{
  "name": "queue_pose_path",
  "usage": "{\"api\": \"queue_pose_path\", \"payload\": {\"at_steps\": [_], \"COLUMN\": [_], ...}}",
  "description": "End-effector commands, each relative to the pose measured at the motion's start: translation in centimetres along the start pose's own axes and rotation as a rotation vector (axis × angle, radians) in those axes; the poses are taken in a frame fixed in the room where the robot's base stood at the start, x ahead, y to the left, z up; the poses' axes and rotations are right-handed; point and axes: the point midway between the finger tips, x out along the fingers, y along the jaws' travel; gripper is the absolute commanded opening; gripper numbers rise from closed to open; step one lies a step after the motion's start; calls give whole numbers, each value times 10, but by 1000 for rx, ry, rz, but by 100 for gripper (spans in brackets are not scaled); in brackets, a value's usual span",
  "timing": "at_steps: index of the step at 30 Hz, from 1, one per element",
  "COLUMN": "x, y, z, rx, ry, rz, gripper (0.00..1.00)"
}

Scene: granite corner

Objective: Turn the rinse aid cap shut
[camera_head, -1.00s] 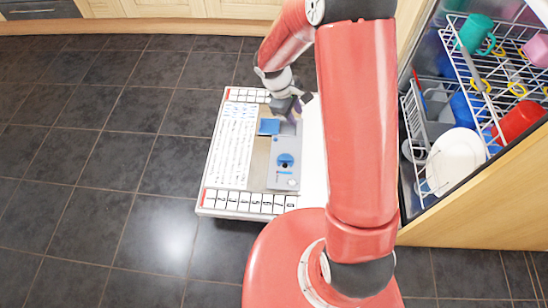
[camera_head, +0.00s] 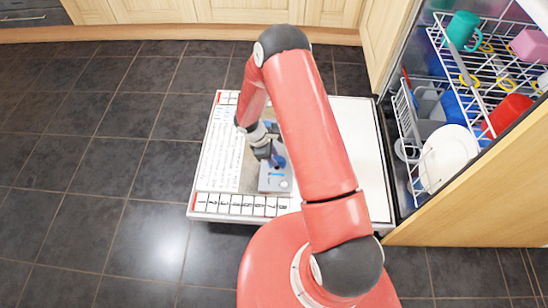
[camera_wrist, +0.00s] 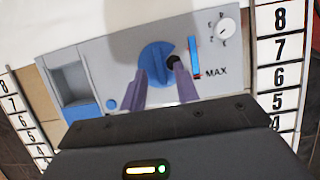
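The rinse aid cap (camera_wrist: 153,60) is a round blue knob with a raised ridge, set in the grey dispenser panel (camera_wrist: 120,55). A dark round opening (camera_wrist: 173,61) shows at its right edge in the wrist view. In the head view, part of the blue cap (camera_head: 281,163) shows beside my gripper (camera_head: 272,162). In the wrist view my gripper (camera_wrist: 159,70) is open, its two purple fingers apart with tips near the cap's lower left and right sides. I cannot tell whether they touch it. The fingers cover part of the cap's lower rim.
The open dishwasher door (camera_head: 355,140) lies flat beneath the dispenser, with numbered strips (camera_wrist: 280,75) along it. A blue-edged detergent compartment (camera_wrist: 75,85), a small dial (camera_wrist: 224,28) and a blue MAX gauge (camera_wrist: 194,57) share the panel. Loaded racks (camera_head: 450,130) stand at the right.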

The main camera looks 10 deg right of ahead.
Motion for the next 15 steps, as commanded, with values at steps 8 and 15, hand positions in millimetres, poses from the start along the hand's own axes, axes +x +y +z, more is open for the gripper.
{"api": "queue_pose_path", "payload": {"at_steps": [8, 15], "x": [12, 12], "y": [0, 0], "z": [0, 0], "rx": [1, 1], "ry": [0, 0], "rz": [1, 1], "gripper": [31, 19]}}
